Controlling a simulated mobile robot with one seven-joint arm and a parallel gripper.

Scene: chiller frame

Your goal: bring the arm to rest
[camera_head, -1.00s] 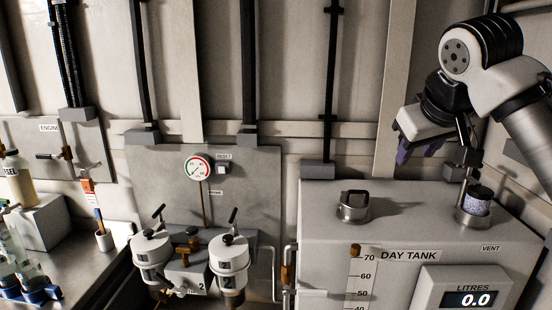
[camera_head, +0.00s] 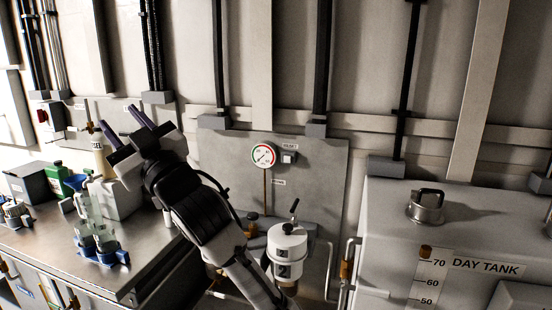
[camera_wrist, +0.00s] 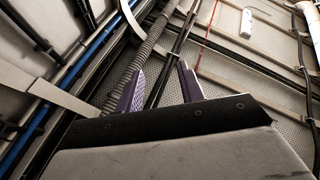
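My gripper (camera_head: 127,129) is at the left of centre in the head view, raised above the bench and pointing up and to the left. Its two fingers stand apart with nothing between them. The wrist view also shows the two purple-faced fingers of my gripper (camera_wrist: 160,88), spread and empty, with pipes and wall panels beyond them. My forearm hides part of the panel and the left-hand filter housing.
The metal bench (camera_head: 150,243) at left carries bottles and a blue rack (camera_head: 100,255). A white filter housing (camera_head: 288,248) stands right of my arm, below a gauge (camera_head: 263,156). The day tank (camera_head: 390,225) with a lidded filler (camera_head: 427,205) is at right.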

